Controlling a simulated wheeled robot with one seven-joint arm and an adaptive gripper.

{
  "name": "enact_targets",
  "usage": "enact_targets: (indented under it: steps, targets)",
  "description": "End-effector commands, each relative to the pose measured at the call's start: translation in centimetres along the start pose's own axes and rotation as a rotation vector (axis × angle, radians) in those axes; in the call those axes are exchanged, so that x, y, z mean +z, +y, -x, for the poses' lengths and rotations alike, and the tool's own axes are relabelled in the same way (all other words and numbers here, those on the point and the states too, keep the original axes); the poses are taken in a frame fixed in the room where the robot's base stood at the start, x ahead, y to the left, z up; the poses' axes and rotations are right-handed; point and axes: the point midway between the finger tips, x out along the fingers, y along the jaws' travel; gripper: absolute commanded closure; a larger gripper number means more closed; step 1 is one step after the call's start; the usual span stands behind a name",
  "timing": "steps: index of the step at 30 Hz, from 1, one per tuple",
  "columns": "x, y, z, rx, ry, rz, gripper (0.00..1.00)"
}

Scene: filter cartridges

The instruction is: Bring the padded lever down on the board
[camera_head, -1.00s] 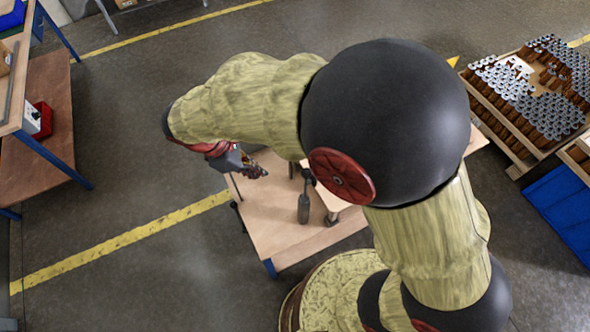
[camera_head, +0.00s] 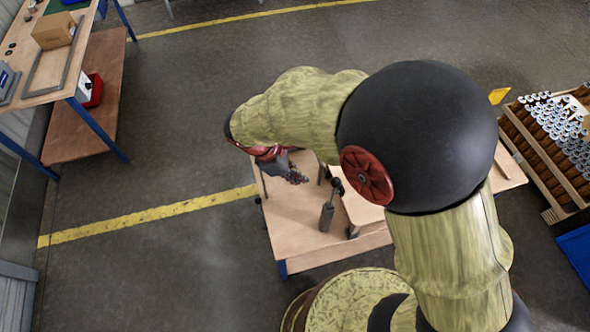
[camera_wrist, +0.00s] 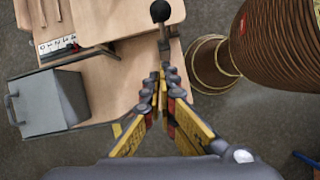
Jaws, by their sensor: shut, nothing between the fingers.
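The lever (camera_head: 327,215) stands at the small wooden table, a grey cylinder with a dark knob at its upper end in the head view. In the wrist view a dark ball-ended lever (camera_wrist: 161,17) is just beyond my fingertips, near the top middle. Which part is the pad is unclear. The light wooden board (camera_head: 362,208) is raised beside the lever; it also shows in the wrist view (camera_wrist: 110,17). My gripper (camera_head: 298,178) is shut and empty, up and left of the lever in the head view. Its fingertips (camera_wrist: 163,72) point towards the lever; contact cannot be judged.
A grey bin (camera_wrist: 50,103) hangs by the table edge in the wrist view, near a numbered strip (camera_wrist: 57,44). A workbench (camera_head: 75,65) with a box stands at left. A crate of cartridges (camera_head: 553,130) stands at right.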

Motion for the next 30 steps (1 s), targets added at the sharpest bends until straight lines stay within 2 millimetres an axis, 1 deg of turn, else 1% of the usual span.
enact_targets:
  steps: [1, 7, 9, 12, 15, 20, 30]
  targets:
    - [0.1, -0.1, -1.1, -0.004, -0.003, 0.001, 1.0]
    - [0.1, 0.0, -4.8, -0.002, -0.001, 0.001, 1.0]
    - [1.4, 0.1, -4.8, -0.001, 0.001, -0.005, 1.0]
    - [2.6, 0.0, -5.2, 0.0, 0.001, -0.003, 1.0]
    - [3.4, 0.0, -5.3, 0.0, 0.001, -0.001, 1.0]
    - [3.9, 0.0, -5.6, 0.0, 0.001, -0.001, 1.0]
    - [3.9, 0.0, -5.6, 0.0, 0.002, -0.001, 1.0]
